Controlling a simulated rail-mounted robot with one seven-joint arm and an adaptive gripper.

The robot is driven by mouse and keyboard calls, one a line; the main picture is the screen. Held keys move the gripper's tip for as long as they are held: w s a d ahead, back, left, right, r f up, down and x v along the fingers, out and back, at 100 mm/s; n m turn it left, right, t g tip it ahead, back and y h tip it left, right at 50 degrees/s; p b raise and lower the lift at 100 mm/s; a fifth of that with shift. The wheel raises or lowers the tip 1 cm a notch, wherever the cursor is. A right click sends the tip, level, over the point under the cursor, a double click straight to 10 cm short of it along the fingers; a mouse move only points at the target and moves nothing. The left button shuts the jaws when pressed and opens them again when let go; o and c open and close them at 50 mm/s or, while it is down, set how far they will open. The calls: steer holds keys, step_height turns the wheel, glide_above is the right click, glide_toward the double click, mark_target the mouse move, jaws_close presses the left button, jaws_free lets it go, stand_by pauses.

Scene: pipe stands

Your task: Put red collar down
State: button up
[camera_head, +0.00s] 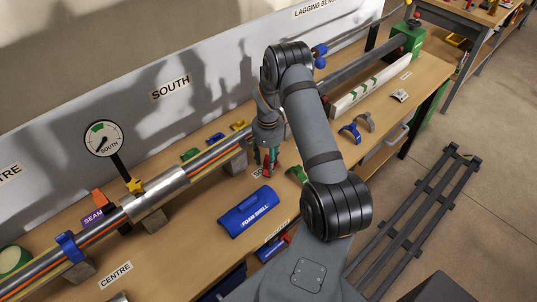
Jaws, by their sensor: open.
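My gripper (267,158) points down at the table just in front of the long pipe, near the middle of the bench. It is open. A small red piece (273,157), likely the red collar, shows at the fingers. My fingers and arm hide much of it, and I cannot tell whether it touches the table.
A blue foam shell (248,211) lies in front of the gripper and a green collar (297,174) to its right. The pipe (205,160) runs behind on blocks. Blue (350,133) and grey (366,121) collars lie farther right. Bare tabletop shows at left front.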

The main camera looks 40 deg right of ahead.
steer(key=r+b, duration=0.3)
steer(key=r, duration=0.6)
steer(key=shift+d+r, duration=0.2)
steer(key=shift+o, duration=0.5)
steer(key=shift+s+r, duration=0.1)
steer(key=shift+r, duration=0.35)
